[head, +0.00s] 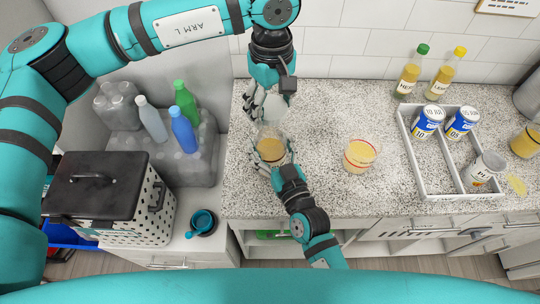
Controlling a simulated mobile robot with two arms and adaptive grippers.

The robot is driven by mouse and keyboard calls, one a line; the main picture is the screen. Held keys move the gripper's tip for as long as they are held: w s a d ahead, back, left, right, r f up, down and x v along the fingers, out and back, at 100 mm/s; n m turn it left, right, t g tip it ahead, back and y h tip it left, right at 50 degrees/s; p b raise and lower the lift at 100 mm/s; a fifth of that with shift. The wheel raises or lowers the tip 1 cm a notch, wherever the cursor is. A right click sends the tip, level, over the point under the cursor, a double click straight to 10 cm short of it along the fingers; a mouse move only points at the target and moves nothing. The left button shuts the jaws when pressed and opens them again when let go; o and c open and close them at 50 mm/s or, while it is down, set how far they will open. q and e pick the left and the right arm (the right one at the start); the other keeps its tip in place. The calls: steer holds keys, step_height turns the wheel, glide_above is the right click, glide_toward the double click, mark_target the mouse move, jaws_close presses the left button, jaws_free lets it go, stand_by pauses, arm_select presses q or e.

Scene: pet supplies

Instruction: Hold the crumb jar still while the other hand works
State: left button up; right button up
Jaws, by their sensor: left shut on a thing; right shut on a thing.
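The crumb jar (272,145) is a clear container with tan contents, near the left end of the speckled counter. My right gripper (270,160) comes from the front and is shut around the jar's lower part, with fingers on both sides. My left gripper (265,108) points down from above, just behind and over the jar's top. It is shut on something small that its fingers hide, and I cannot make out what. The jar looks upright. Its rim is partly hidden by the grippers.
A clear cup with a red band and tan contents (360,155) stands right of the jar. A white divided tray (432,165) holds several cans. Two oil bottles (409,76) stand behind it. A black-lidded bin (97,185) is at left. The counter between jar and cup is clear.

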mark_target(272, 130)
steer(key=c, duration=0.4)
arm_select(q)
steer(key=shift+f, duration=2.5)
steer(key=shift+f, duration=0.85)
steer(key=shift+f, duration=0.55)
